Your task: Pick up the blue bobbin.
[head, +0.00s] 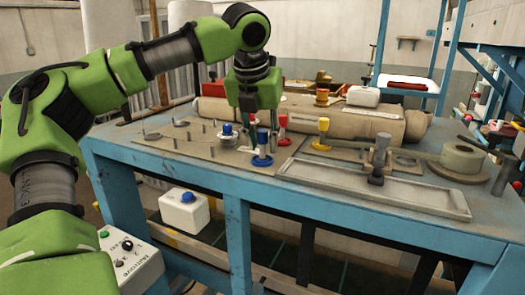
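A blue bobbin (262,147) with a wide round base stands upright on the blue table's board, near the front edge. My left gripper (260,121) points down from above, just over the blue bobbin. Its fingers appear spread, with nothing visibly held between them. Whether a finger touches the bobbin's top cannot be told from this view. My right gripper is not in view.
A blue-and-white piece (227,130) stands left of the bobbin and a red bobbin (283,130) close behind it to the right. A yellow bobbin (322,136) and a shallow grey tray (420,197) lie farther right. Thin pegs (205,133) stand on the left board. A rolled sack (360,123) lies behind.

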